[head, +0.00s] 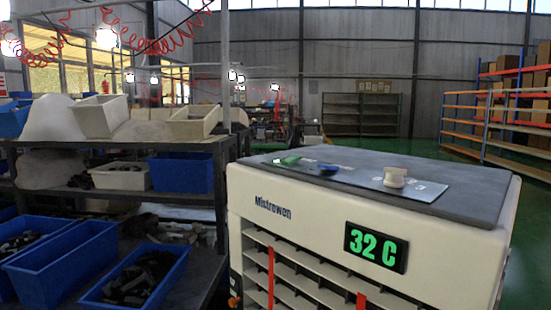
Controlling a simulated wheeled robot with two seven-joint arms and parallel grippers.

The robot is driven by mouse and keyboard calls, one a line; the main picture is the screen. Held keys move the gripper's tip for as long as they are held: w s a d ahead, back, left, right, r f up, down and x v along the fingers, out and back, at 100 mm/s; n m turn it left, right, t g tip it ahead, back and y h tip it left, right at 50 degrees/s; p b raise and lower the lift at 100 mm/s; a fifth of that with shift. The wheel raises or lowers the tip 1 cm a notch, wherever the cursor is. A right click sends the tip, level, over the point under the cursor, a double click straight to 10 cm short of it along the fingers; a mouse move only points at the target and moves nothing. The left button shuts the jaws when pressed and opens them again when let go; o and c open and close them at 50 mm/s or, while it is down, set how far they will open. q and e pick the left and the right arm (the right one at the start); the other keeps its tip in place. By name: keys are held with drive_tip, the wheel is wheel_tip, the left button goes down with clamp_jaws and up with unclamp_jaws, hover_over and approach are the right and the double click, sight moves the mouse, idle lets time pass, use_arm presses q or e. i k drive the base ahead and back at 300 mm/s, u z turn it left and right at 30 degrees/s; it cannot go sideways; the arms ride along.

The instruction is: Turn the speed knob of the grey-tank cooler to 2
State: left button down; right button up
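A cream-white cooler (330,240) with the name "Mistrowen" on its front stands close by at the lower right. Its front display (375,248) reads "32 C" in green. A flat grey panel (360,178) on its dark top carries a white knob (395,177) at the right, a blue knob (328,170) near the middle and a green part (288,161) at the left. Small white marks lie beside the white knob, too small to read. I cannot tell which is the speed knob, its setting, or the tank's colour. Neither gripper is in view.
A dark shelf unit (110,148) at the left, close to the cooler, holds blue bins (52,258) and whitish bins (98,115). Orange-and-blue racks (500,110) stand far right. Green floor (425,150) is open behind the cooler, and the space above its top is clear.

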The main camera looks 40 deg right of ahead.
sight(394, 178)
drive_tip(key=u, duration=2.1)
drive_tip(key=k, duration=1.85)
drive_tip(key=z, duration=1)
